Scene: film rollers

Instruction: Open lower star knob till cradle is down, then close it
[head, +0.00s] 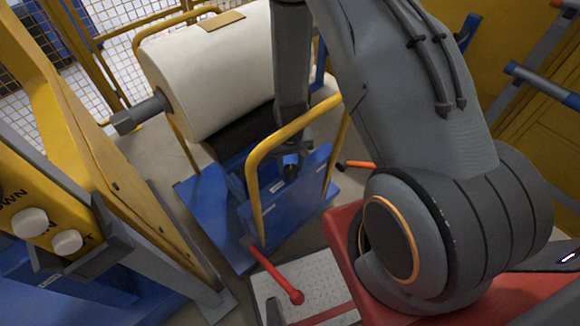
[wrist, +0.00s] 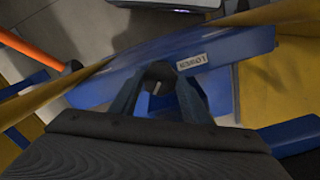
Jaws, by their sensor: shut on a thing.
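In the wrist view, the two fingers of my gripper (wrist: 158,98) are shut on a small dark star knob (wrist: 158,72). The knob is on a blue panel beside a white label that appears upside down and reads LOWER (wrist: 192,62). In the head view my gripper (head: 291,170) points down at the blue trolley (head: 305,190), inside its yellow handle bar, and the knob is mostly hidden. The black cradle (head: 240,130) lies under the big white roll (head: 205,65); I cannot tell if it touches the roll.
The yellow handle bar (head: 254,180) passes close to my gripper. A red lever (head: 275,275) and an orange-tipped lever (head: 358,165) stick out near the trolley. A yellow button stand (head: 60,190) is at left, and the roll's grey shaft end (head: 137,116) juts left.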

